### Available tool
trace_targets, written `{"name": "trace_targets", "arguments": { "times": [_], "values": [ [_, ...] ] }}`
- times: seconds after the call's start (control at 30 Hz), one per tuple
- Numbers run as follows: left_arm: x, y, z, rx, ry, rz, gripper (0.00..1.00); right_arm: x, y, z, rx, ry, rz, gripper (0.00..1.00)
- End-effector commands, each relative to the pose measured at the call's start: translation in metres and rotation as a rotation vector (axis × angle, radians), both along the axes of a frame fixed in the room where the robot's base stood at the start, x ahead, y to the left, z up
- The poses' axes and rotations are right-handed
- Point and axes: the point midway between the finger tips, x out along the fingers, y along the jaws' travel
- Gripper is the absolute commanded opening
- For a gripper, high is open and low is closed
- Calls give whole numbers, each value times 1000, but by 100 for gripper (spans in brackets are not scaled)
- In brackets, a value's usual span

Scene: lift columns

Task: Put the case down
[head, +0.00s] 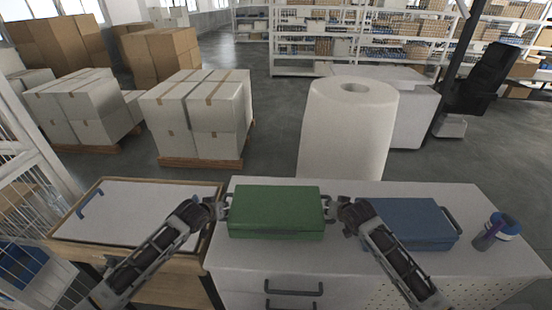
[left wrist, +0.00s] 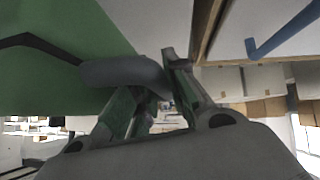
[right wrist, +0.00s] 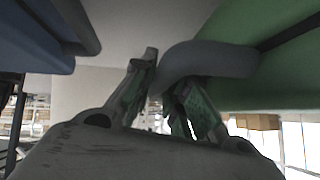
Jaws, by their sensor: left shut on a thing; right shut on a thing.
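A green case (head: 276,211) lies flat, lid up, over the white cabinet top between my two grippers in the head view. I cannot tell whether it touches the surface. My left gripper (head: 221,207) is shut on the dark handle at the case's left end; the handle (left wrist: 122,72) and the green side show in the left wrist view. My right gripper (head: 335,209) is shut on the handle at the right end; that handle (right wrist: 208,60) shows in the right wrist view. The case looks about level.
A blue case (head: 408,222) lies close to the right of my right gripper. A wooden-framed tray table (head: 120,212) is at the left. A big white roll (head: 347,130) stands behind the cabinet (head: 260,257).

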Motion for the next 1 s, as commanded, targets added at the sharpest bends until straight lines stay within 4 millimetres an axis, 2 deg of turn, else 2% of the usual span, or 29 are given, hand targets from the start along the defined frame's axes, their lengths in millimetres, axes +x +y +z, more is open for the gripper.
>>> {"name": "trace_targets", "arguments": {
  "times": [0.07,0.7,1.0],
  "values": [
    [2,1,2,-1,-9,1,0,2,-1,3,0,-10,-1,0],
    [2,1,-25,-1,-9,1,0,2,-1,-25,0,-9,-1,0],
    [2,1,-30,-1,-9,1,0,2,-1,-30,0,-10,-1,0]
  ]
}}
